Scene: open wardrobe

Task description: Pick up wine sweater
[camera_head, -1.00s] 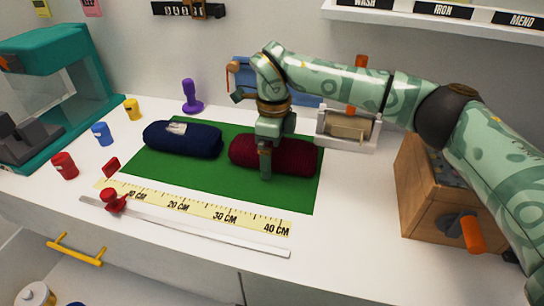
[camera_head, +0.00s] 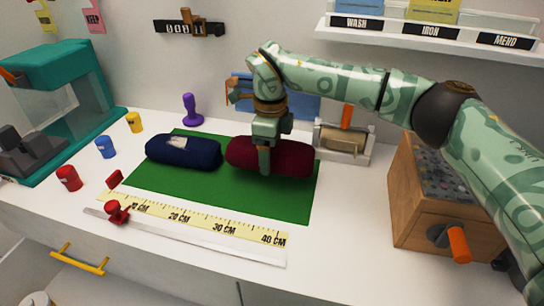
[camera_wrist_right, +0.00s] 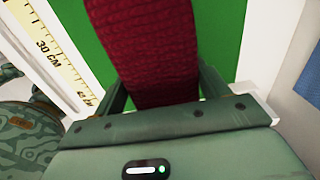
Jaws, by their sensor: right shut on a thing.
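The wine sweater (camera_head: 295,158) is a dark red knitted roll on the right half of the green mat (camera_head: 262,202). My right gripper (camera_head: 265,165) comes down over its left-middle part and is shut on it, one finger showing on the near side. In the right wrist view the wine sweater (camera_wrist_right: 150,45) fills the space between the fingers. From these views I cannot tell whether it is lifted off the mat. A navy rolled sweater (camera_head: 185,151) with a pale label lies to its left on the mat. My left gripper is not in view.
A yellow ruler strip (camera_head: 200,222) runs along the mat's front. Red, blue and yellow spools (camera_head: 105,147) stand at left by a teal machine (camera_head: 75,80). A purple stamp (camera_head: 192,110) stands behind. A wooden box with a crank (camera_head: 440,200) and a small roller device (camera_head: 342,140) are at right.

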